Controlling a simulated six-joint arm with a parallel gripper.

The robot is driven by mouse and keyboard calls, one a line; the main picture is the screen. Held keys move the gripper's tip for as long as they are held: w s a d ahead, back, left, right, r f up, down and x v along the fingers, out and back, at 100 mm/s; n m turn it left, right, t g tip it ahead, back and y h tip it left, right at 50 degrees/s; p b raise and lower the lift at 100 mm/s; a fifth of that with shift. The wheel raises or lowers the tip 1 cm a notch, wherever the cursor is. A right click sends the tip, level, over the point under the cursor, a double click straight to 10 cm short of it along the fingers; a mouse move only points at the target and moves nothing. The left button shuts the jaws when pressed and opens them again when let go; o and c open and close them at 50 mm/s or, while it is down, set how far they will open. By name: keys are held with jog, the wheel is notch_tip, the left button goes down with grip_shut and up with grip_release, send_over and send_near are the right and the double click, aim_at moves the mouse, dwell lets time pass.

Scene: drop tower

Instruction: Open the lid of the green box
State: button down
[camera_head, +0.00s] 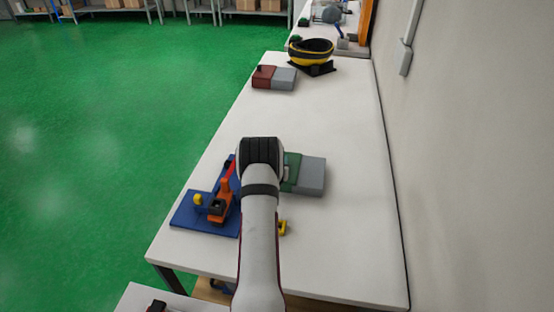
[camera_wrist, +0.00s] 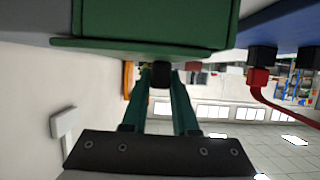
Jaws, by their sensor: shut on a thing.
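The green box (camera_head: 291,172) with a grey block (camera_head: 312,176) beside it stands on the white table, partly hidden behind my arm in the head view. In the wrist view the green box (camera_wrist: 155,18) fills the top, with a thin green edge (camera_wrist: 110,46) along its side. My gripper (camera_wrist: 161,76) has its two teal fingers closed on a small black knob (camera_wrist: 160,72) at the box. In the head view my fingers and the knob are hidden behind my wrist. I cannot tell whether the lid is raised.
A blue board (camera_head: 190,212) with an orange device (camera_head: 220,205) and a red cable (camera_wrist: 282,112) lies left of the box. A small yellow piece (camera_head: 283,228) is near my arm. A red box (camera_head: 263,77) and a yellow-black bowl (camera_head: 311,48) stand farther back. The table between is clear.

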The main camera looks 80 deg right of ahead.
aim_at(300, 169)
jog(key=s, duration=0.6)
jog(key=shift+s, duration=0.3)
jog(key=c, duration=0.7)
grip_release()
jog(key=v, duration=1.5)
jog(key=shift+a+r, duration=0.1)
jog(key=shift+a, duration=0.3)
